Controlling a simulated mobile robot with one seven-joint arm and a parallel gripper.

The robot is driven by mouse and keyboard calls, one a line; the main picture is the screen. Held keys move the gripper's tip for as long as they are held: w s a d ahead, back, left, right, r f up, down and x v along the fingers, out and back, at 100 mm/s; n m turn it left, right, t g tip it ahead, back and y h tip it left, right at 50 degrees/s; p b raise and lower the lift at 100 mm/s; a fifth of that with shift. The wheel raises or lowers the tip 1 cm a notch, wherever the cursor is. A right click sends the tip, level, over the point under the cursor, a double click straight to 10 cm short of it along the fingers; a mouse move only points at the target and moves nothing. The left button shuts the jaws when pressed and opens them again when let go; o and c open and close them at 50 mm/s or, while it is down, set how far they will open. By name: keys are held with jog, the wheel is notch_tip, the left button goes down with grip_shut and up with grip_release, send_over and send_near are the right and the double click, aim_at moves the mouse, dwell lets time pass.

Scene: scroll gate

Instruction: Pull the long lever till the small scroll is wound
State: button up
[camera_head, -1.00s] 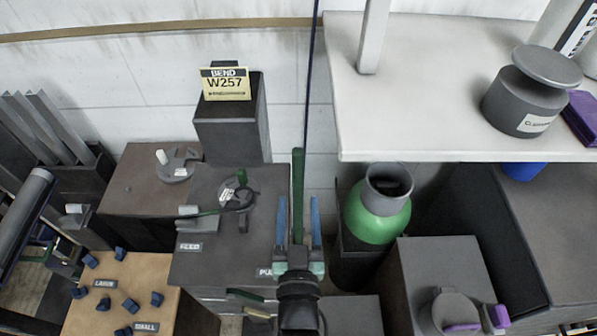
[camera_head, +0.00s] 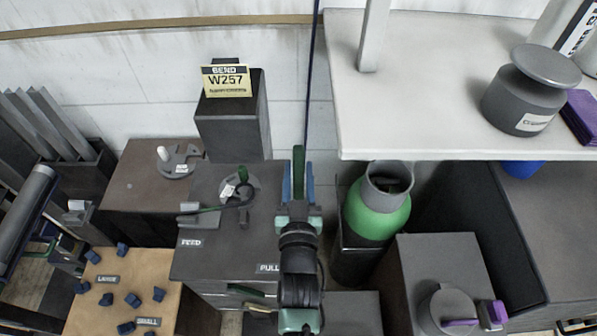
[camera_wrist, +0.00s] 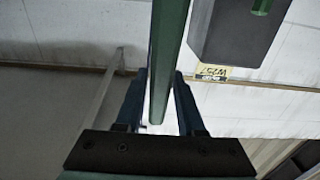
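The long lever (camera_head: 298,158) is a green bar standing up from the right side of the dark bench marked PULL. My gripper (camera_head: 298,178) has its two blue fingers on either side of it. In the wrist view the lever (camera_wrist: 168,50) passes between the fingers, close to both; whether they press on it I cannot tell. The lever's foot is hidden behind my gripper.
A yellow sign (camera_head: 226,81) reading BEND W257 stands on a grey block. A white shelf (camera_head: 430,90) overhangs at right, above a green bottle (camera_head: 376,210). A tan board (camera_head: 130,285) marked LARGE and SMALL holds several blue pieces.

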grip_shut()
dwell(1.1)
